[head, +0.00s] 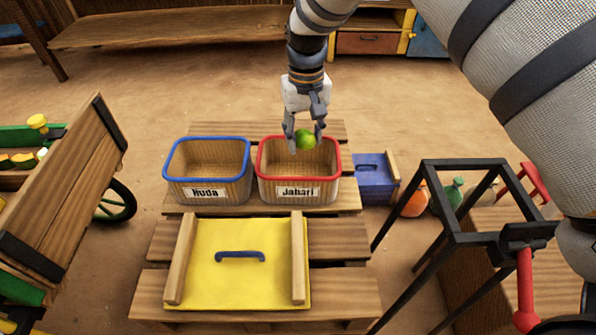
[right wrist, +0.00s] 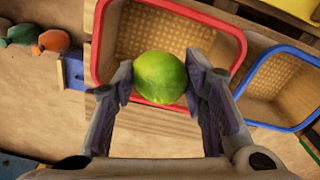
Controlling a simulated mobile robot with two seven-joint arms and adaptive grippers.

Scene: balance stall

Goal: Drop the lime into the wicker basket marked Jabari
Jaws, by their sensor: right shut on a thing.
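The lime (head: 305,138) is green and round. My right gripper (head: 304,137) is shut on it and holds it over the back part of the red-rimmed wicker basket marked Jahari (head: 268,188). In the right wrist view the lime (right wrist: 160,77) sits between the two fingers (right wrist: 163,85), and the red-rimmed basket (right wrist: 238,35) lies behind it. The basket shows no contents in either view. My left gripper is not in view.
A blue-rimmed basket marked Huda (head: 175,190) stands just left of the red-rimmed one. A yellow board with a blue handle (head: 240,285) lies in front. A black metal frame (head: 430,220) stands at the right.

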